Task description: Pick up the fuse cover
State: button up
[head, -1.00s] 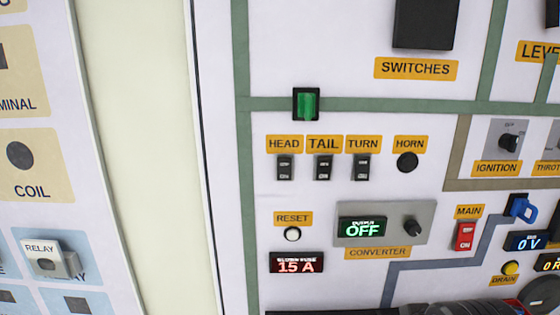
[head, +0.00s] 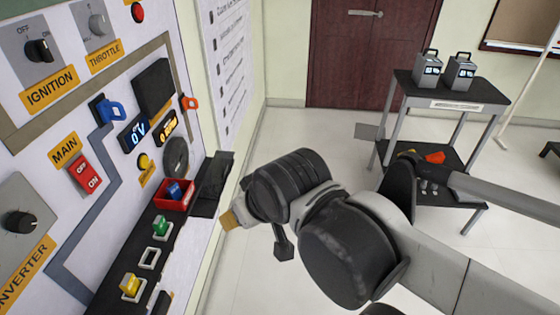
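I cannot make out for sure which thing is the fuse cover. A black ledge (head: 122,262) along the panel's bottom holds a yellow block (head: 130,286), a green block (head: 160,225) and a red tray (head: 174,205) with a blue block (head: 174,190) in it. A dark flat piece (head: 212,184) is at the ledge's far end. My gripper (head: 240,218) is at the end of my arm, just right of the ledge. A small tan-yellow part shows at its tip; I cannot tell whether it is a fingertip or a held piece. The fingers are mostly hidden.
The panel (head: 60,115) with switches, knobs and displays fills the left. A dark table (head: 450,92) with two grey boxes and a lower shelf stands at the back right, near a brown door (head: 365,50). The pale floor (head: 310,130) between is open.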

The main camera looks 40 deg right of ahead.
aim_at(215, 177)
jog(key=z, duration=0.25)
jog(key=i+l, duration=0.1)
jog(key=i, duration=0.4)
jog(key=i+l, duration=0.15)
jog(key=i, duration=0.3)
